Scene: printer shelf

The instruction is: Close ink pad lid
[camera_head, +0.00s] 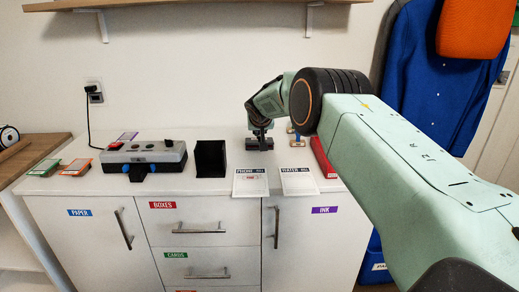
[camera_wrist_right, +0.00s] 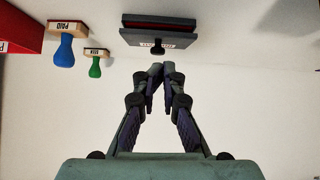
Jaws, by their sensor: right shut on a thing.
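The ink pad (camera_head: 262,146) is a small dark block on the white counter, under my right gripper (camera_head: 260,130) in the head view. In the wrist view the dark ink pad (camera_wrist_right: 185,38) appears at the top, with a red strip between its dark edges and a pale label on its front. A small dark tab (camera_wrist_right: 158,49) sticks out from its middle. My right gripper (camera_wrist_right: 159,68) has its fingertips drawn together by this tab. The exact contact is hard to see. How far the lid is open cannot be told. My left gripper is not in view.
A blue-handled stamp (camera_wrist_right: 63,50), a green-handled stamp (camera_wrist_right: 95,67) and a red box (camera_wrist_right: 20,30) stand beside the pad. Two paper cards (camera_head: 250,183) lie in front of it. A black holder (camera_head: 210,160) and a grey device (camera_head: 145,157) stand to the left.

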